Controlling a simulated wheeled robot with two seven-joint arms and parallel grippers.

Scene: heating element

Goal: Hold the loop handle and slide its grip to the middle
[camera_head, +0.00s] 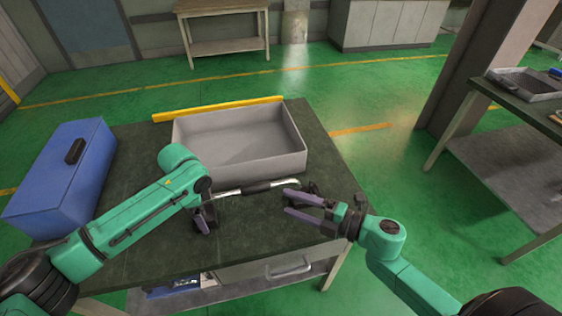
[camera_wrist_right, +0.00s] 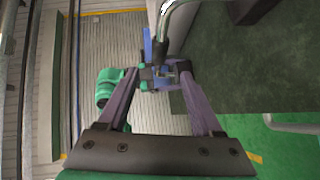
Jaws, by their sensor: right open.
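The loop handle, a bright metal rod (camera_head: 228,192) with a black grip (camera_head: 258,187), lies across the view just in front of the grey tray. The black grip sits between bare metal on both sides. My left gripper (camera_head: 207,217) is at the rod's left end and looks shut on it; the contact is partly hidden. My right gripper (camera_head: 288,203) is open and empty, close to the rod's right end and slightly nearer to me. In the right wrist view the curved metal tube (camera_wrist_right: 178,16) shows at the top, with my left gripper (camera_wrist_right: 158,78) beyond my open fingers.
The grey tray (camera_head: 293,130) stands at the back of the dark table (camera_head: 150,265), just behind the handle. A blue box (camera_head: 60,185) with a black handle stands at the left. A yellow bar (camera_head: 215,110) lies behind the tray. The table's front middle is clear.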

